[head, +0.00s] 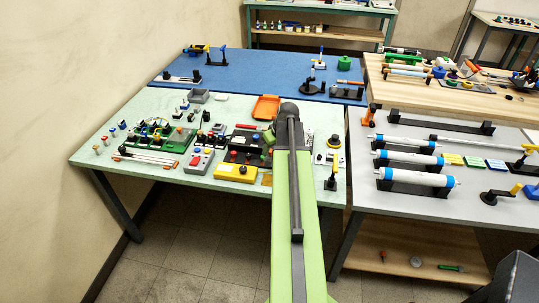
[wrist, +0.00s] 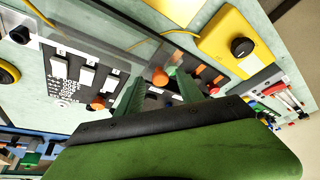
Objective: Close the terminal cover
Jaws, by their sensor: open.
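A clear, dark-edged pane (wrist: 118,22) shows at the upper left of the wrist view and looks like the terminal cover. How far it stands open I cannot tell. Near it is a black panel (wrist: 78,68) with white blocks and printed lettering. My gripper (wrist: 157,88) is open, its two green fingers apart and pointing at the panel area. An orange knob (wrist: 160,77) shows between the fingertips; I see no grip on it. In the head view my arm hides most of the gripper, and the black terminal unit (head: 243,141) lies just left of it.
A yellow box (wrist: 240,42) with a black knob lies near the gripper; the yellow box is also in the head view (head: 236,173). An orange tray (head: 266,107) lies behind the unit. Switch boxes and small parts crowd the pale green table (head: 110,159).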

